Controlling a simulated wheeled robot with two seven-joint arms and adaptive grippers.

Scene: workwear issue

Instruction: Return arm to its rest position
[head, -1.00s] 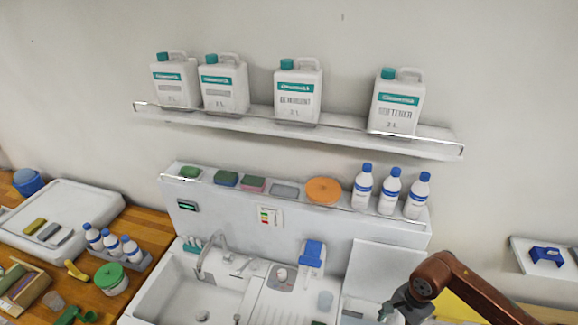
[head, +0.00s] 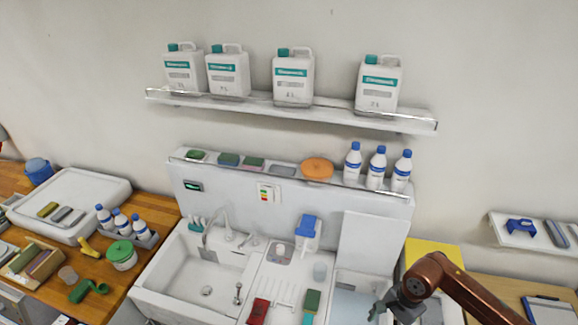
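My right arm comes in from the lower right, copper-coloured, with its grey gripper (head: 384,306) pointing left and down over the right end of the sink unit. Its fingers are small and partly cut by the lower edge, so I cannot tell whether they are open or shut. I see nothing clearly held in it. My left arm and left gripper are not in view.
The white sink unit (head: 170,290) fills the lower middle, with a blue-topped dispenser (head: 307,232). White canisters (head: 293,78) line the wall shelf (head: 330,117). A yellow panel (head: 432,253) is behind my arm.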

